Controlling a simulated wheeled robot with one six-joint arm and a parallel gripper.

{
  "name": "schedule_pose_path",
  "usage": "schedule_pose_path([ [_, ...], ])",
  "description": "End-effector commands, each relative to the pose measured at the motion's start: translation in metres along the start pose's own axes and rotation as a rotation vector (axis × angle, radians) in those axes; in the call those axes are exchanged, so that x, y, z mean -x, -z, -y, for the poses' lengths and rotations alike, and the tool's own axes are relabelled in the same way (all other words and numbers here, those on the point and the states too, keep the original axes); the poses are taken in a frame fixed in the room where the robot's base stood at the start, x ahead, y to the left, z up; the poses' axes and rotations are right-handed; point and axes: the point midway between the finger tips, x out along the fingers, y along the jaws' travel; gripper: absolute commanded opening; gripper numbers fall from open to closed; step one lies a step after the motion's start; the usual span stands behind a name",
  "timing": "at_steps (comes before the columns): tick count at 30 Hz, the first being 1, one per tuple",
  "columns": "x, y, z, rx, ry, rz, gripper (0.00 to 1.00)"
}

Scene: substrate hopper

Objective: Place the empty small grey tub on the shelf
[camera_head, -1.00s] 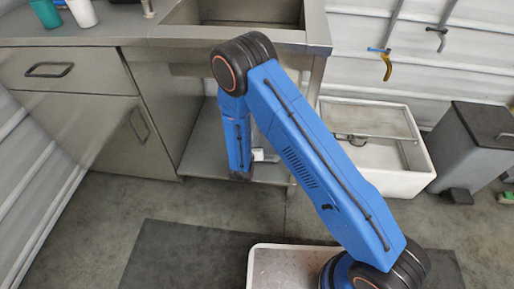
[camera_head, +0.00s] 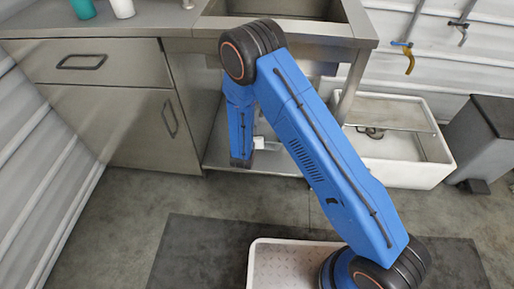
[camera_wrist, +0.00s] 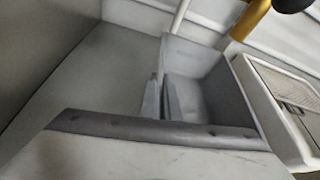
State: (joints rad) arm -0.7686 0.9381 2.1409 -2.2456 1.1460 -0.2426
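The small grey tub (camera_wrist: 215,85) shows in the wrist view, with part of its inside visible and nothing seen in it. My gripper (camera_wrist: 161,92) has its two fingers close together at the tub's left wall, which runs between them. The shelf (camera_wrist: 90,75) is the flat grey surface to the left of the tub. I cannot tell whether the tub rests on it or hangs just above. In the head view the low shelf (camera_head: 221,156) lies under the steel sink, and my arm hides the tub and most of the gripper.
A steel cabinet (camera_head: 105,120) stands left of the shelf. A sink leg (camera_head: 352,85) and a white floor basin (camera_head: 425,172) are to the right, with a dark bin (camera_head: 480,140) beyond. A dark mat (camera_head: 195,255) covers part of the otherwise open floor.

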Motion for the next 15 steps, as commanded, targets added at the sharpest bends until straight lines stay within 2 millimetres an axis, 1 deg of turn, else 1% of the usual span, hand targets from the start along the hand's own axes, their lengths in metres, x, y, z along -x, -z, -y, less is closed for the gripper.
schedule_pose_path([
  [6, -0.012, 0.029, -0.005, 0.003, 0.000, -0.002, 0.00],
  [9, -0.017, 0.040, -0.008, 0.003, 0.000, 0.000, 0.00],
  [12, -0.020, 0.048, -0.009, 0.003, 0.000, -0.001, 0.00],
  [15, -0.021, 0.051, -0.010, 0.002, 0.000, -0.001, 0.00],
])
